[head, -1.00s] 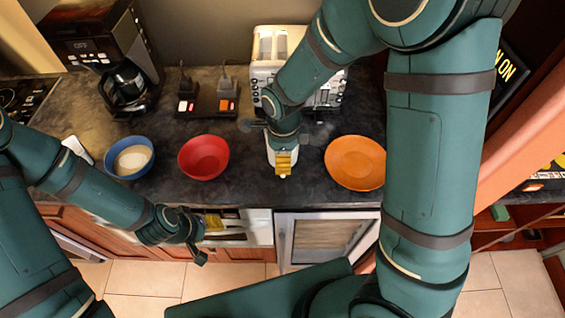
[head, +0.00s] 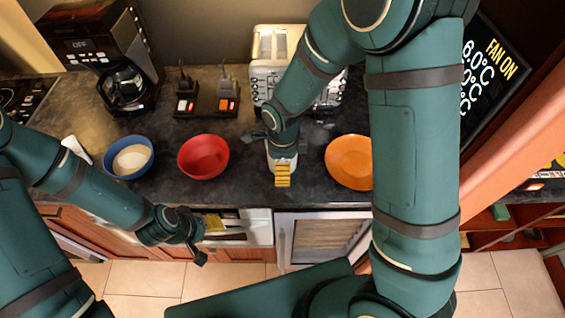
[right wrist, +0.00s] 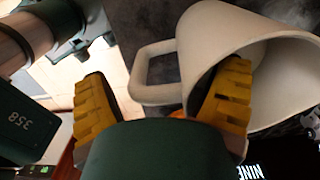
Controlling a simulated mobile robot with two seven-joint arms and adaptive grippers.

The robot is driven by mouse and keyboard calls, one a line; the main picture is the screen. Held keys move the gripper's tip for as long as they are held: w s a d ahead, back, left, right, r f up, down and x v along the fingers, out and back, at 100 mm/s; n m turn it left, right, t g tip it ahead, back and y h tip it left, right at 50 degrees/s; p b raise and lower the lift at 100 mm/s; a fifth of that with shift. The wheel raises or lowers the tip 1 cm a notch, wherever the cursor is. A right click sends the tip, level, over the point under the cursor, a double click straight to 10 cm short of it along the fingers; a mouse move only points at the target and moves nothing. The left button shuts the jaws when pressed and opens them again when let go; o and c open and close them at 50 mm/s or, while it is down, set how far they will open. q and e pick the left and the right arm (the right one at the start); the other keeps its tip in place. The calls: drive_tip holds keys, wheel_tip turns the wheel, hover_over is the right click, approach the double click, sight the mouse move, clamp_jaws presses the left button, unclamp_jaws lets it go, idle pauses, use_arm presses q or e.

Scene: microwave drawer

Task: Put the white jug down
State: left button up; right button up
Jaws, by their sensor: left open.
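The white jug (right wrist: 205,35) fills the upper right of the right wrist view, its open mouth toward the right and its handle (right wrist: 142,75) toward the left. My right gripper (right wrist: 168,85) has its yellow fingers wide apart; the handle lies between them. One finger overlaps the jug's mouth, and the other is left of the handle with a gap. In the head view my right gripper (head: 283,172) is over the counter's front part and mostly hides the jug. I cannot tell whether the jug touches the counter. My left gripper (head: 204,238) is open and empty, low before the cabinets.
On the dark counter (head: 240,190) a red bowl (head: 203,156) and a blue bowl (head: 128,157) stand left of my right gripper. A toaster (head: 266,70) and a coffee maker (head: 110,60) stand behind.

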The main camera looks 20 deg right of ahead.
wheel_tip(320, 180, up, 12)
drive_tip(key=shift+r+p, duration=0.15)
drive_tip(key=shift+p, duration=0.45)
idle(0.5)
